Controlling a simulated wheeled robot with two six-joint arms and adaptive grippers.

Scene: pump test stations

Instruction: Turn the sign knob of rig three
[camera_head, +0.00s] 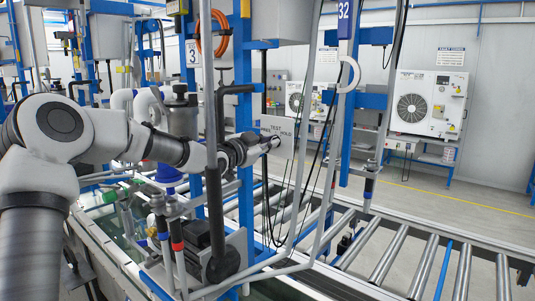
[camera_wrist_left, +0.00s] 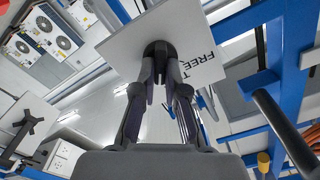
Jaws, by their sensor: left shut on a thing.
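The white sign (camera_head: 286,127) hangs on rig three's blue frame in the middle of the head view. It reads "TEST" there, and part of "FREE" shows on the sign (camera_wrist_left: 200,28) in the left wrist view. A dark round knob (camera_wrist_left: 159,47) stands out from the sign's face. My left gripper (camera_head: 270,144) reaches in from the left. Its fingers (camera_wrist_left: 160,72) are shut on the knob, one on each side. In the head view the gripper hides most of the knob. My right gripper is in neither view.
A plate with "3" (camera_head: 191,53) is on the rig behind my arm. A grey upright pipe (camera_head: 207,75) and a black hose stand close to my left wrist. A roller conveyor (camera_head: 400,262) runs in front at right. Fan units (camera_head: 428,102) stand by the back wall.

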